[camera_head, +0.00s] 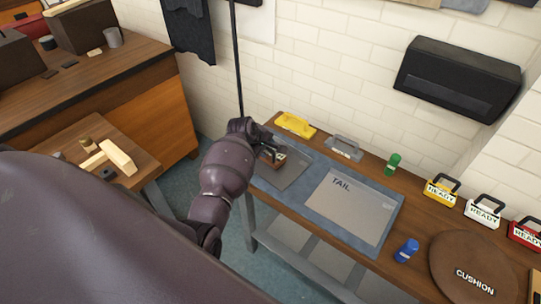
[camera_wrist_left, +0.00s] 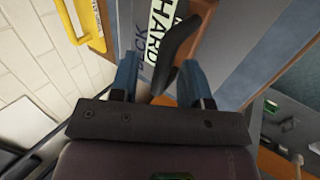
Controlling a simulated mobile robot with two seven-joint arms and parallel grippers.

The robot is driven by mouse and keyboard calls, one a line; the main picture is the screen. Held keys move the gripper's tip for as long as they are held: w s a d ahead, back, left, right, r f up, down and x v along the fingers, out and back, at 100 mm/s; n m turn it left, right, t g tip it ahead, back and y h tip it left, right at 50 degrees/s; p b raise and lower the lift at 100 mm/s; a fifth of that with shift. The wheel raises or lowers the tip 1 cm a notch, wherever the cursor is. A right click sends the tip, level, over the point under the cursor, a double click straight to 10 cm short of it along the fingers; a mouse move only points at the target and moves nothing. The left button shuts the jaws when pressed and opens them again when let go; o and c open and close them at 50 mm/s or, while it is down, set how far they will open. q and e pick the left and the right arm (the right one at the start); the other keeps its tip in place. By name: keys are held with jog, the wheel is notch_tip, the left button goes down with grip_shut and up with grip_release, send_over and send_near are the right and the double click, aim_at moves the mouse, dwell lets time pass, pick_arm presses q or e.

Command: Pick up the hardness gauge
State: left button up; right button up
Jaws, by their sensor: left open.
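My left gripper (camera_head: 266,148) is over the far left end of the narrow wooden bench. In the left wrist view its two blue-grey fingers (camera_wrist_left: 160,76) are apart. A small orange-brown and black object (camera_wrist_left: 182,40), which looks like the hardness gauge, lies between and just beyond the fingertips. I cannot tell whether they touch it. In the head view the orange-brown object (camera_head: 273,158) shows just below the gripper, partly hidden by it. Behind it a pale label with dark letters, partly reading HARD, shows in the wrist view. My right gripper is not in view.
A grey panel marked TAIL (camera_head: 345,208) lies on the blue mat beside the gripper. A yellow-handled item (camera_head: 295,125) and a grey-handled one (camera_head: 344,147) stand along the wall. Green (camera_head: 392,164) and blue (camera_head: 406,250) containers and a round brown cushion (camera_head: 470,262) are farther right.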

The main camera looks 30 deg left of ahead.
pick_arm(q)
jog(key=shift+w+f, duration=0.15)
jog(key=shift+f, duration=0.05)
grip_shut()
jog(key=shift+r, duration=0.1)
dwell(0.4)
